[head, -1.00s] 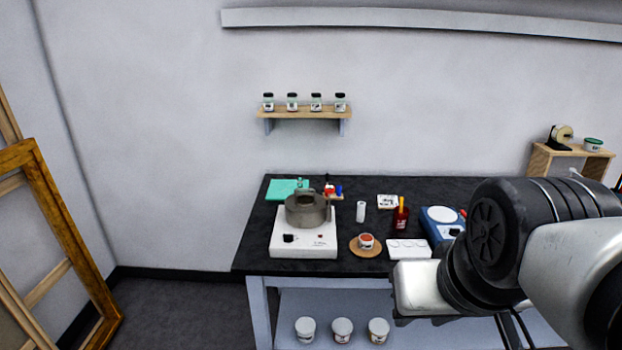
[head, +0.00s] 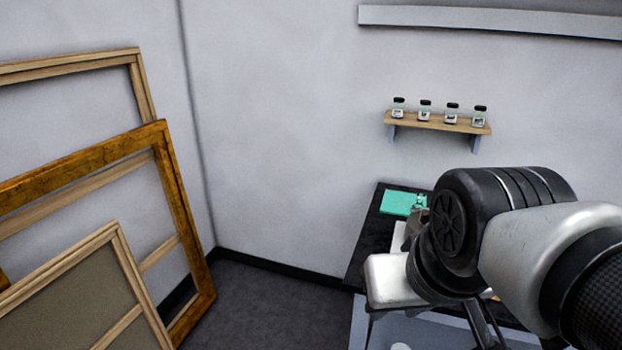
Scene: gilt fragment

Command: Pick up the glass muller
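A small clear object (head: 420,201), which may be the glass muller, stands at the right edge of a green slab (head: 397,203) on the black worktable (head: 372,232). It is too small to make out surely, and my arm hides what lies just right of it. My gripper (head: 392,281) shows only in part, as a pale block in front of the table, lower than the green slab in the picture. Its fingertips cannot be made out, so I cannot tell whether it is open or holds anything.
Wooden frames (head: 165,215) lean against the left wall. The dark floor (head: 265,305) between them and the table is clear. A wall shelf (head: 437,122) with several small jars hangs above the table. My arm covers most of the tabletop.

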